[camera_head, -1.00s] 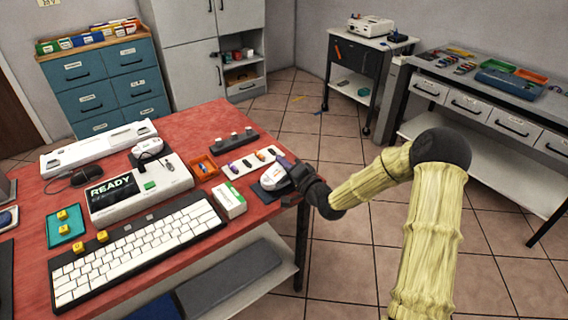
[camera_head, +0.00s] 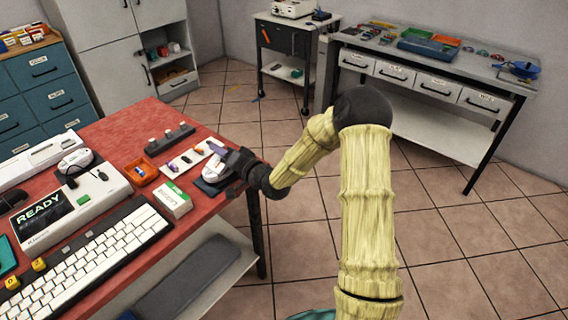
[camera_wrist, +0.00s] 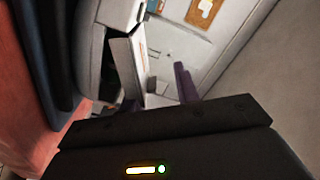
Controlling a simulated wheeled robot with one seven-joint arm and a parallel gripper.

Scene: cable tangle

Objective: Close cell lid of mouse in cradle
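The white mouse (camera_head: 214,173) sits in a dark cradle (camera_head: 207,188) near the right edge of the red table. My gripper (camera_head: 230,162) is low at the mouse's right side; whether it touches is unclear. In the wrist view, a pale rounded body, seemingly the mouse (camera_wrist: 92,48), is at upper left. A thin pale flap, seemingly the cell lid (camera_wrist: 129,66), stands up from it beside a dark gap. A purple finger (camera_wrist: 184,82) of my gripper is to the right of the flap. The other finger is not clear, so the opening between them cannot be judged.
A white strip (camera_head: 187,158) with small items and an orange tray (camera_head: 141,171) lie left of the mouse. A white and green box (camera_head: 173,201) stands in front. The READY console (camera_head: 62,212) and keyboard (camera_head: 92,262) are farther left. Open tiled floor is right of the table.

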